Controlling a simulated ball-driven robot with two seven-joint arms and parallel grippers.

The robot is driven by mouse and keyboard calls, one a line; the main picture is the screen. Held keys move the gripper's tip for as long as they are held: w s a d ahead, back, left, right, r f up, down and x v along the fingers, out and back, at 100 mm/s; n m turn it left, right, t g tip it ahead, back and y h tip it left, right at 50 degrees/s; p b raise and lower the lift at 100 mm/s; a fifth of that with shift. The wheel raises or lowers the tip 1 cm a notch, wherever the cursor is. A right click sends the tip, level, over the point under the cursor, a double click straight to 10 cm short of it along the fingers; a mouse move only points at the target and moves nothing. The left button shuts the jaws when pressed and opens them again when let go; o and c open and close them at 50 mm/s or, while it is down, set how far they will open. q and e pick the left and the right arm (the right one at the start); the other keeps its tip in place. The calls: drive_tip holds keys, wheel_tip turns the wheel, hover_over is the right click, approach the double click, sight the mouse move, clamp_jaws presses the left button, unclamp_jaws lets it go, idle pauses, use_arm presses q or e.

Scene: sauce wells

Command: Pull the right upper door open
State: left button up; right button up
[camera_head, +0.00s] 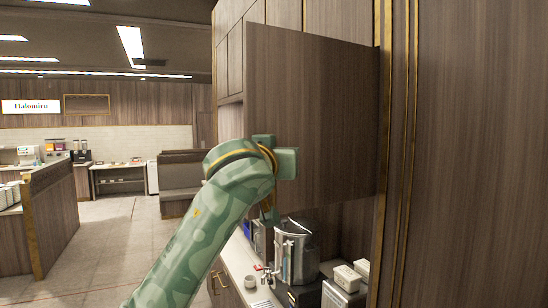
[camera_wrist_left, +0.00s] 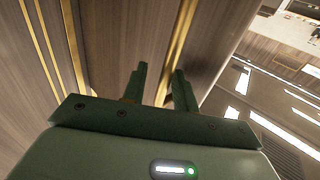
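The upper door (camera_head: 310,105) is a dark wood panel standing swung out from the cabinet in the head view, its broad face toward me. Its right edge lies by a gold-trimmed wood panel, and its left edge stands free. My left gripper (camera_head: 285,163) is in front of the door's lower left part; my wrist hides most of its fingers, and I cannot tell whether they touch the door. In the left wrist view the two fingers (camera_wrist_left: 160,82) are spread with nothing visible between them, facing wood panels and gold trim. My right gripper is not in view.
Below the door a counter (camera_head: 240,262) holds a steel urn (camera_head: 295,250), a white cup (camera_head: 250,281) and white boxes (camera_head: 347,278). A tall wood panel (camera_head: 470,150) fills the right side. Open floor (camera_head: 110,240) lies to the left.

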use_arm(q)
drive_tip(key=b+v, duration=0.4)
drive_tip(key=v, duration=1.2)
drive_tip(key=shift+s, duration=0.15)
